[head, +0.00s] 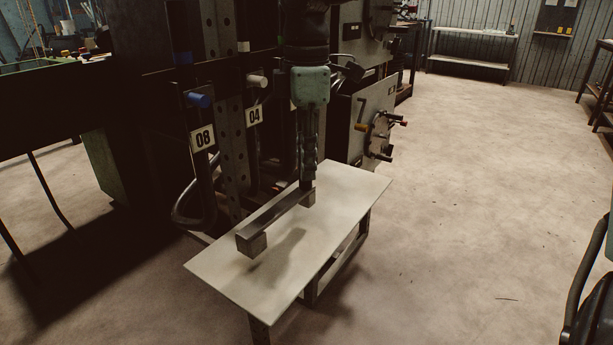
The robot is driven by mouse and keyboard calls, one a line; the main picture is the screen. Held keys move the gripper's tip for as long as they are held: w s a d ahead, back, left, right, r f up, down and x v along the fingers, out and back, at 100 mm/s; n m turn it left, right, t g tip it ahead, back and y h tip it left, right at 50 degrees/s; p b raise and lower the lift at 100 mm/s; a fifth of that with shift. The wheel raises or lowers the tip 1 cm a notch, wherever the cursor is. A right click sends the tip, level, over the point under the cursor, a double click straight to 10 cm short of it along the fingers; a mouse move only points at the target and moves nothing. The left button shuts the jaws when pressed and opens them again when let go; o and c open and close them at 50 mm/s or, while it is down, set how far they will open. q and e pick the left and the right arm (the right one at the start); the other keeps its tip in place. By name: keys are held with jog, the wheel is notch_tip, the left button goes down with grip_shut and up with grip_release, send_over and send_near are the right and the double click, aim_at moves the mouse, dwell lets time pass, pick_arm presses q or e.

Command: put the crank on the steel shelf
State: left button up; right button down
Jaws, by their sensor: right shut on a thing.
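The crank (274,217) is a grey bar with a square block at its near end and a smaller block at its far end. My right gripper (308,184) comes down from the top and is shut on the crank at its far end. The fingers point straight down. The crank lies over the pale top of the steel shelf (341,212), a low bench-like stand. A shadow falls on the top beside the crank. I cannot tell whether the crank touches the top. My left gripper is not in view.
Dark machine frames with plates 08 (203,138) and 04 (255,116) stand close behind and left of the shelf. A grey panel with a multi-handled wheel (378,132) stands behind it. The floor (480,190) to the right is clear. A workbench (471,50) stands far back.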

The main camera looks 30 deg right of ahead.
aim_at(307, 187)
jog(key=shift+f, duration=1.75)
jog(key=shift+f, duration=0.1)
jog(key=c, duration=1.4)
grip_release()
jog(key=shift+c, duration=0.2)
notch_tip(307, 187, up, 12)
jog(key=shift+r, duration=0.1)
